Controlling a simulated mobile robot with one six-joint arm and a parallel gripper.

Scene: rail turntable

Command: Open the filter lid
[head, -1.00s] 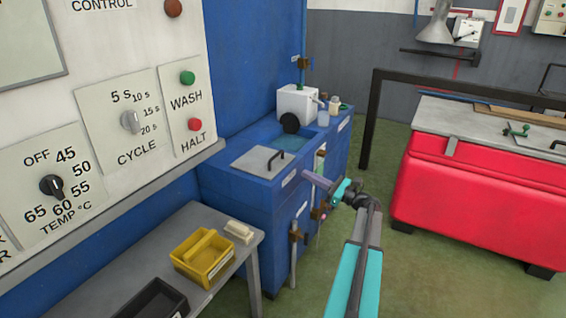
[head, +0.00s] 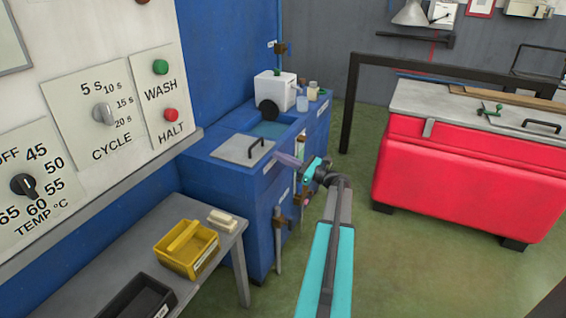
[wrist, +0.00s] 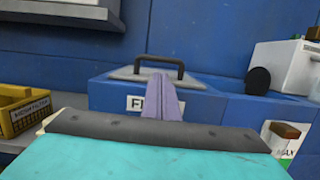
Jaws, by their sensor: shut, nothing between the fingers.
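The filter lid (head: 236,150) is a grey flat plate with a black bar handle (head: 259,146), on top of the blue cabinet (head: 226,185). It lies flat and closed. In the wrist view the lid (wrist: 126,73) shows edge-on with its handle (wrist: 158,62) standing up behind my fingers. My gripper (head: 282,157) is shut and empty, in front of the cabinet at its right side, below and near the handle. In the wrist view my gripper (wrist: 160,82) points at the lid's front edge and covers part of the label on the cabinet face. I cannot tell whether the fingertips touch it.
An open blue basin (head: 270,129) and a white box (head: 275,88) with bottles sit behind the lid. A grey bench (head: 200,264) with a yellow bin (head: 186,250) stands at front left. A red chest (head: 440,168) stands right, with green floor between.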

